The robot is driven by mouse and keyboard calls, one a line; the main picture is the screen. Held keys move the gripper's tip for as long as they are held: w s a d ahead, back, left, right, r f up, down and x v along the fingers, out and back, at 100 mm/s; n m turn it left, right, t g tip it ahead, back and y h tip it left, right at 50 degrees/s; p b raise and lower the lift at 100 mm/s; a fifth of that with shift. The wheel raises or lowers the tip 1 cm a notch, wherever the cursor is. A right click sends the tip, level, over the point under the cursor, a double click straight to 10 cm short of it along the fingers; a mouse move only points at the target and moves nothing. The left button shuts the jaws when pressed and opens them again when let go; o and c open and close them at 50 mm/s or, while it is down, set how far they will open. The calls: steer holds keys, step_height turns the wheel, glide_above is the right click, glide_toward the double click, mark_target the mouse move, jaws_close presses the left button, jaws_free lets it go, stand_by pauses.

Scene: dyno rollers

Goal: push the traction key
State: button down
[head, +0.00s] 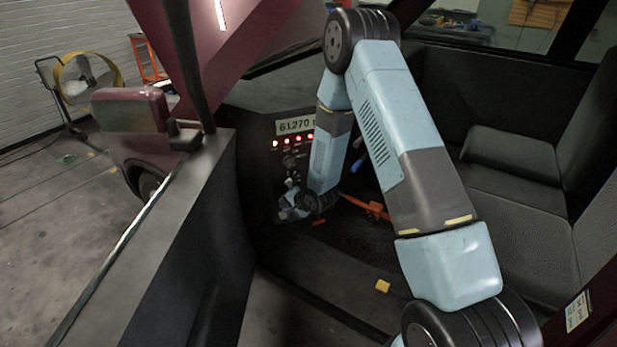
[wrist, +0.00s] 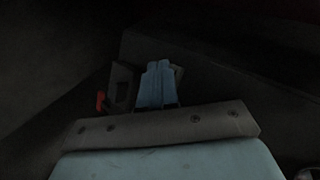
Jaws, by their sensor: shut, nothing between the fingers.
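My gripper (head: 287,212) is low against the dark dash panel inside the car door opening. In the wrist view its two pale blue fingers (wrist: 158,84) are together, with nothing seen between them. Right behind the fingertips is a dark grey plate (wrist: 122,88) with a slot-like opening. The fingers cover part of this plate, and I cannot tell whether they touch it. No part is clearly readable as the traction key; it may be hidden behind my gripper or lost in the dark.
A display (head: 296,126) reading about 61.270 tops the panel, with lit red and white lamps below it. An orange lever (head: 366,207) is right of my gripper. The open door (head: 150,250) bounds the left and a black seat (head: 515,155) the right.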

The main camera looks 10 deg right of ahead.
steer(key=shift+s, duration=0.2)
steer(key=shift+d, duration=0.1)
steer(key=s+d, duration=0.1)
steer(key=s, duration=0.4)
steer(key=shift+s+d, duration=0.35)
steer(key=shift+s, duration=0.05)
